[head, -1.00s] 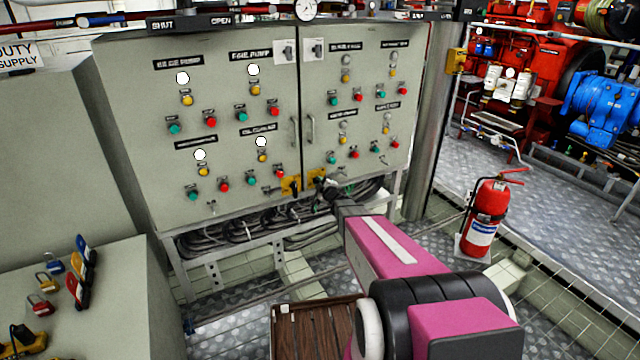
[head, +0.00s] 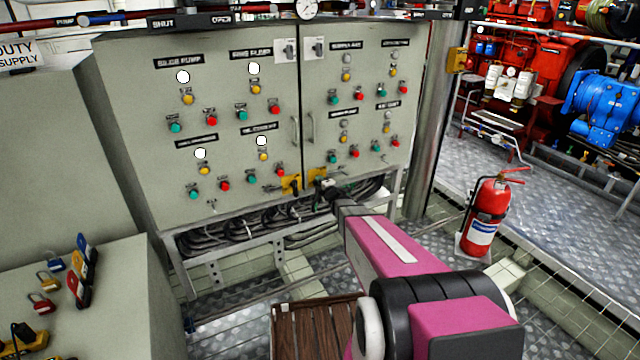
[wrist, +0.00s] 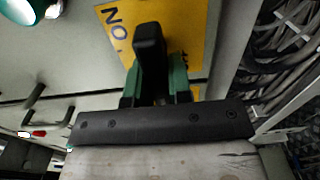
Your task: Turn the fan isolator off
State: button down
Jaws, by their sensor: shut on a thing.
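In the wrist view, a black isolator handle (wrist: 149,45) stands out from a yellow plate (wrist: 112,22) with dark lettering starting "NO"; the rest is hidden. My gripper (wrist: 154,86) has its green fingers on both sides of the handle and is shut on it. In the head view, my gripper (head: 328,187) is at the right-hand yellow plate (head: 317,174), low on the grey cabinet (head: 232,140). Another yellow plate with a black handle (head: 292,185) is just left of it. I cannot read which plate is the fan isolator.
Bundled cables (head: 250,232) run below the cabinet and lie close to my gripper. Several red and green buttons are on the panel above. A fire extinguisher (head: 484,220) stands at right. A bench with padlocks (head: 43,302) is at lower left.

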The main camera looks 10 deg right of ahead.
dwell(0.3)
jog(key=c, duration=1)
grip_release()
jog(key=shift+c, duration=0.2)
jog(key=v, duration=1)
jog(key=shift+s, duration=0.4)
jog(key=shift+s+d, duration=0.15)
jog(key=v, duration=0.7)
jog(key=shift+s, duration=0.3)
jog(key=shift+d, duration=0.15)
